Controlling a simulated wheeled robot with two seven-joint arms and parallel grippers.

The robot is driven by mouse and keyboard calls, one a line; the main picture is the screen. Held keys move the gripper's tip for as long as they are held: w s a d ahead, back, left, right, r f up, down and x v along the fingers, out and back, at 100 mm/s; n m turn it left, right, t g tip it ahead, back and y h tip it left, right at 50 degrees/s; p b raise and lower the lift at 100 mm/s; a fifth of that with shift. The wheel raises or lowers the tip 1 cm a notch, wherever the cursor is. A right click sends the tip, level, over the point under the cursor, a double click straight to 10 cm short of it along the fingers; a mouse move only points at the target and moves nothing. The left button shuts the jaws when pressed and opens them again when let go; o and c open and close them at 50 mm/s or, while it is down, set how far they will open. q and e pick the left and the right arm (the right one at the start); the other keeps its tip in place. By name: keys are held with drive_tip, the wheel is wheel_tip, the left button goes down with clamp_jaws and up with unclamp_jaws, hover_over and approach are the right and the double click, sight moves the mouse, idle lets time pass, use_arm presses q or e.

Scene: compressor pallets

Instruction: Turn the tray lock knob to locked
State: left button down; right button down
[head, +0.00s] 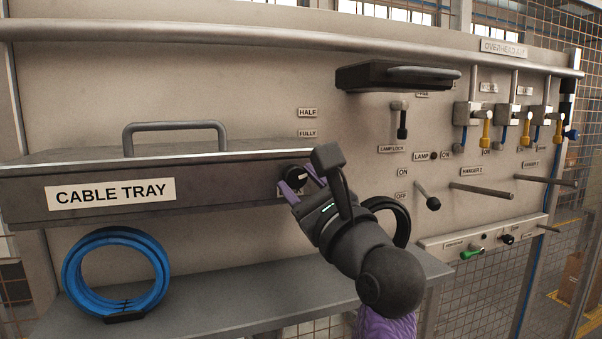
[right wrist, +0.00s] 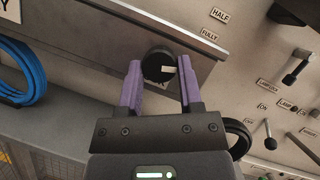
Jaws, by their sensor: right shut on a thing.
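The black round tray lock knob (head: 297,172) sits at the right end of the front of the grey cable tray (head: 225,183). In the right wrist view the knob (right wrist: 157,60) shows a white pointer mark towards its right side. A label just below it is mostly hidden, so I cannot read the knob's setting. My right gripper (head: 299,184) has its purple fingers on either side of the knob; in the right wrist view the gripper (right wrist: 160,77) is shut on it. My left gripper is not in view.
A blue hose coil (head: 117,272) stands on the grey shelf (head: 235,298) below the tray. To the right are the lamp lever (head: 428,197), hanger rods (head: 482,188) and yellow-handled valves (head: 486,131).

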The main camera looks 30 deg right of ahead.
drive_tip(key=n+y+p, duration=0.1)
drive_tip(key=n+p, duration=0.1)
drive_tip(key=n+g+y+p, duration=0.1)
drive_tip(key=n, duration=0.2)
drive_tip(key=n+g+y+p, duration=0.1)
drive_tip(key=n+p, duration=0.1)
drive_tip(key=n, duration=0.1)
drive_tip(key=shift+d+r+p, duration=0.15)
drive_tip(key=shift+r+p, duration=0.2)
drive_tip(key=n+g+p, duration=0.1)
drive_tip(key=n+p, duration=0.1)
drive_tip(key=n, duration=0.1)
drive_tip(key=shift+n+g+y+p, duration=0.3)
drive_tip(key=shift+n+g+p, duration=0.1)
drive_tip(key=shift+n, duration=0.8)
drive_tip(key=shift+n+g, duration=0.6)
drive_tip(key=shift+n, duration=0.7)
drive_tip(key=shift+c, duration=1.3)
unclamp_jaws()
drive_tip(key=shift+s, duration=0.1)
drive_tip(key=shift+s, duration=0.1)
